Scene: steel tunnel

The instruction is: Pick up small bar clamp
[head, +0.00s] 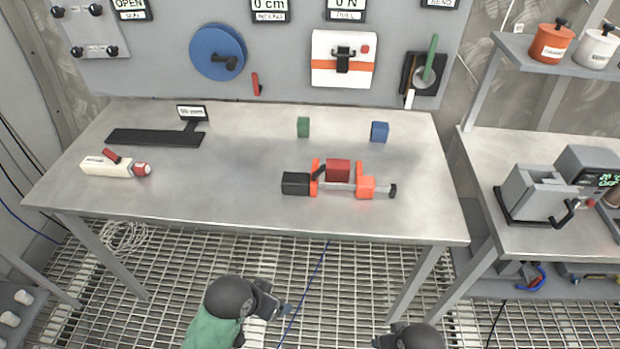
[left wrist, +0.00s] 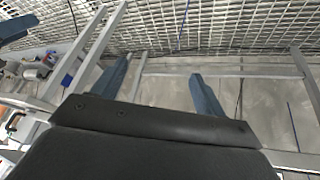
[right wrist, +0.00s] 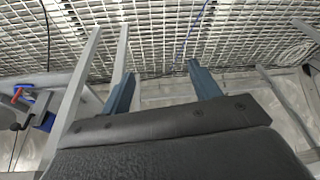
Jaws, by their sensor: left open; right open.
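The small bar clamp (head: 345,187) lies on the steel table (head: 230,185), right of its middle. It has a black handle at its left end, orange jaws and a grey bar. A dark red block (head: 338,170) sits at its jaws; I cannot tell whether it is gripped. My left gripper (head: 284,308) is below the table's front edge in the head view, apart from the clamp. Its two blue fingers stand apart and empty in the left wrist view (left wrist: 160,92). My right gripper's fingers are apart and empty in the right wrist view (right wrist: 160,88); only its dark wrist shows in the head view.
On the table are a green block (head: 303,127), a blue block (head: 379,131), a black tray with a small display (head: 155,137) and a white-red tool (head: 115,167). A side bench (head: 545,238) with a grey device (head: 540,193) stands right. The table's front middle is clear.

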